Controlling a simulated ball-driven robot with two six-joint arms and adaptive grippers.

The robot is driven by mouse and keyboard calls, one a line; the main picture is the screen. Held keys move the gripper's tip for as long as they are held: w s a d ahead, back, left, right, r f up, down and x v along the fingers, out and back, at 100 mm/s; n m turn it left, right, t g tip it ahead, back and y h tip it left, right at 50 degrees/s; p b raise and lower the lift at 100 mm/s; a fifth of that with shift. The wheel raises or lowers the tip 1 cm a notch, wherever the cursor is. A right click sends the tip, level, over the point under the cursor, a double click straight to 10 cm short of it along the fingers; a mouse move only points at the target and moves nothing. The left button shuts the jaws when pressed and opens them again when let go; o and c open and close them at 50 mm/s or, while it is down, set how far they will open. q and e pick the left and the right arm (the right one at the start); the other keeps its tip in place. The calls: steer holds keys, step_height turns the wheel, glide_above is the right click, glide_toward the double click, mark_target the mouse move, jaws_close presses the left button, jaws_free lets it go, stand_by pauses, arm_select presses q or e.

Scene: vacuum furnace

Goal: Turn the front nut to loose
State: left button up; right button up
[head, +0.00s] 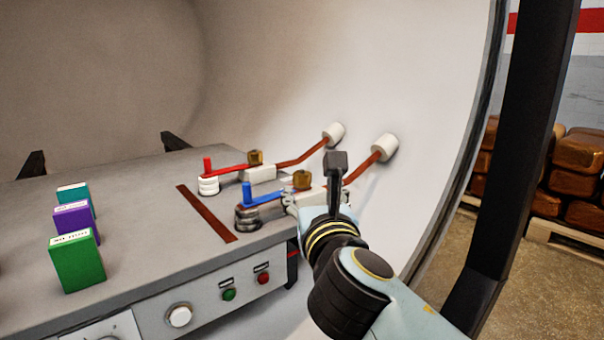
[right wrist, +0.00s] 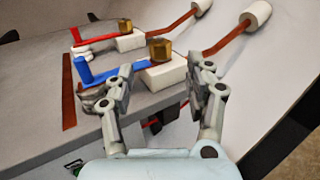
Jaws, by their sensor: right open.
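The front nut (head: 302,180) is a brass block on the nearer copper bar, beside the blue lever (head: 262,197). In the right wrist view the front nut (right wrist: 160,50) sits on a white block (right wrist: 162,76), beyond and between my finger tips. My right gripper (head: 297,198) is open and close to the front nut on its near side; the arm partly hides it in the head view. In the right wrist view my right gripper (right wrist: 167,74) has its fingers apart with nothing held between them. My left gripper is not in view.
A rear brass nut (head: 255,158) and red lever (head: 225,171) stand just behind. Two copper bars run to white bushings (head: 383,147) on the curved chamber wall (head: 420,90). Green (head: 77,262), purple and teal boxes stand left on the grey table (head: 150,255).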

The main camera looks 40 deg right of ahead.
mark_target(303, 176)
steer(key=x, duration=1)
steer(key=shift+w+d, duration=0.2)
steer(key=shift+c, duration=0.4)
jaws_close()
